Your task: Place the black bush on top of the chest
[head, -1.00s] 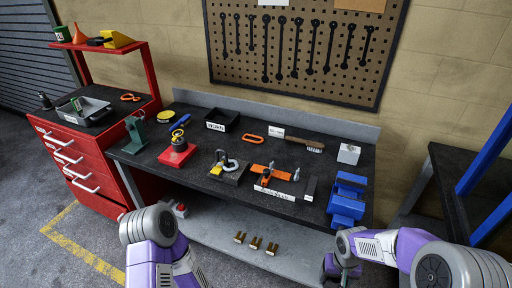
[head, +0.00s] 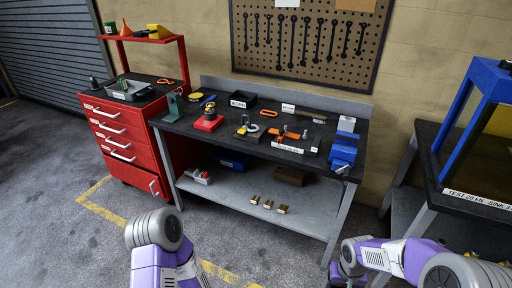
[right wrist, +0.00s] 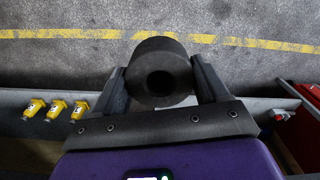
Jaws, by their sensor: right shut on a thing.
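The black bush (right wrist: 160,72) is a thick dark ring with a round hole, seen nearly end-on in the right wrist view. My right gripper (right wrist: 163,85) is shut on it, one finger on each side. Below it in that view is grey floor. In the head view my right arm shows at the lower right, but the bush is not visible there. The red chest (head: 113,160) stands at the left, with drawers and a dark top (head: 156,90). A high red shelf (head: 150,39) rises above its back. My left arm shows at the bottom; its gripper is out of frame.
The cluttered workbench (head: 265,195) adjoins the chest on the right. A blue press frame (head: 470,85) stands at far right. The floor before the chest is clear.

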